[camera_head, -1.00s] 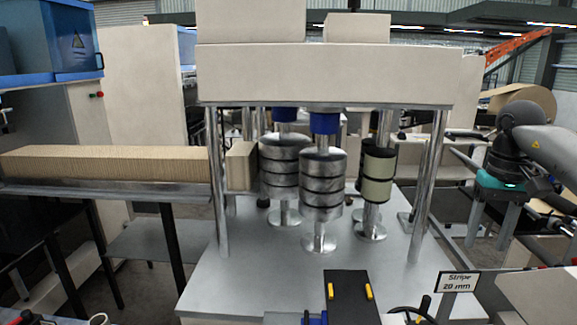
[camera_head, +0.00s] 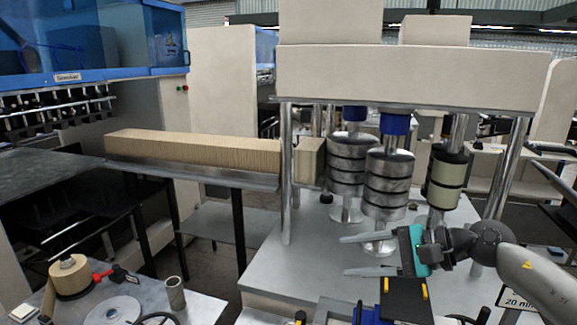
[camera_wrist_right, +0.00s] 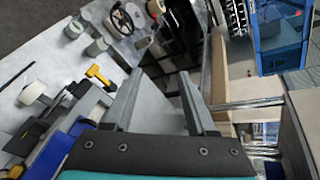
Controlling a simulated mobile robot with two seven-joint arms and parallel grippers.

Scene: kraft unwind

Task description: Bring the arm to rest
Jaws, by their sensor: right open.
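My right gripper (camera_head: 345,256) is open, its two grey fingers pointing left with nothing between them. In the head view it is in front of the roller machine's metal deck (camera_head: 275,268), in line with the foot of the middle roller stack (camera_head: 388,185); I cannot tell its height above the deck or whether it touches anything. The right arm (camera_head: 535,277) comes in from the right edge. In the right wrist view the open fingers (camera_wrist_right: 162,73) show apart, with grey surface between them. My left gripper is not in view.
A long kraft-coloured block (camera_head: 195,147) lies on a rail left of the rollers. A small side table at lower left holds a tape roll (camera_head: 69,276), a red-handled tool (camera_head: 115,274) and a grey cylinder (camera_head: 175,293). A blue-framed machine (camera_head: 95,38) stands at upper left.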

